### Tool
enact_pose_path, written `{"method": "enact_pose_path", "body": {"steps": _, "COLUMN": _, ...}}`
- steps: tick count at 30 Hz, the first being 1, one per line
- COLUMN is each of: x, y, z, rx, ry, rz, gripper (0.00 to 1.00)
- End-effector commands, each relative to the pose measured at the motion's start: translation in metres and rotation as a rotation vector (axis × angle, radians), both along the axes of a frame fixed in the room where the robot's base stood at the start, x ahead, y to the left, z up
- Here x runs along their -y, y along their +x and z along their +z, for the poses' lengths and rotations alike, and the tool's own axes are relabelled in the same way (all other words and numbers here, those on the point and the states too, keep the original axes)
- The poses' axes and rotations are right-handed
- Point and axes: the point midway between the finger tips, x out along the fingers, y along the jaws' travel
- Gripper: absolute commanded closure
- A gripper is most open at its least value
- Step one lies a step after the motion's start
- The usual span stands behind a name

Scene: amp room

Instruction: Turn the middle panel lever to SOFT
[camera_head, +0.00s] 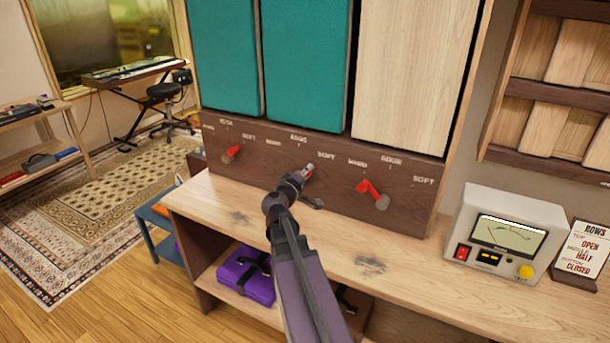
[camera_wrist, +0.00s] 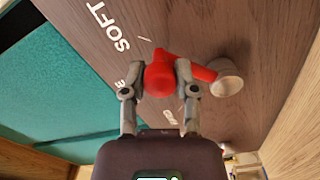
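The dark wooden panel (camera_head: 260,168) has three red levers under printed scale words. The middle lever (camera_head: 309,167) is mostly hidden by my gripper (camera_head: 300,181) in the head view. In the wrist view its red knob (camera_wrist: 160,77) sits between the two fingers of my gripper (camera_wrist: 158,84), which look closed against its sides. Its red arm (camera_wrist: 192,66) runs left from a pale grey hub (camera_wrist: 228,80), roughly toward the tick near the word SOFT (camera_wrist: 108,25). The knob and fingers hide part of the scale, so the exact pointing is unclear.
The left lever (camera_head: 232,152) and right lever (camera_head: 370,188) flank my gripper on the panel. Teal panels (camera_head: 306,60) rise above. A meter box (camera_head: 508,238) and a ROWS card (camera_head: 584,250) stand right on the wooden bench (camera_head: 420,275).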

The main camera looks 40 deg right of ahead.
Motion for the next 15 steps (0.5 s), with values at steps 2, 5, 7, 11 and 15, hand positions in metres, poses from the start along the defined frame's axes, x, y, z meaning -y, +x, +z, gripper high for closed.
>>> {"method": "enact_pose_path", "body": {"steps": 2, "x": 0.0001, "y": -0.0042, "z": -0.0011, "rx": 0.002, "ry": 0.003, "rz": -0.007, "gripper": 0.39}}
{"method": "enact_pose_path", "body": {"steps": 5, "x": 0.0002, "y": -0.0034, "z": -0.001, "rx": 0.001, "ry": 0.002, "rz": -0.005, "gripper": 0.28}}
{"method": "enact_pose_path", "body": {"steps": 7, "x": 0.0004, "y": -0.003, "z": -0.0009, "rx": 0.0, "ry": 0.002, "rz": -0.004, "gripper": 0.28}}
{"method": "enact_pose_path", "body": {"steps": 11, "x": 0.0005, "y": -0.0023, "z": -0.0007, "rx": 0.001, "ry": 0.001, "rz": -0.003, "gripper": 0.28}}
{"method": "enact_pose_path", "body": {"steps": 15, "x": 0.0001, "y": -0.0021, "z": -0.0006, "rx": 0.001, "ry": 0.001, "rz": -0.002, "gripper": 0.28}}
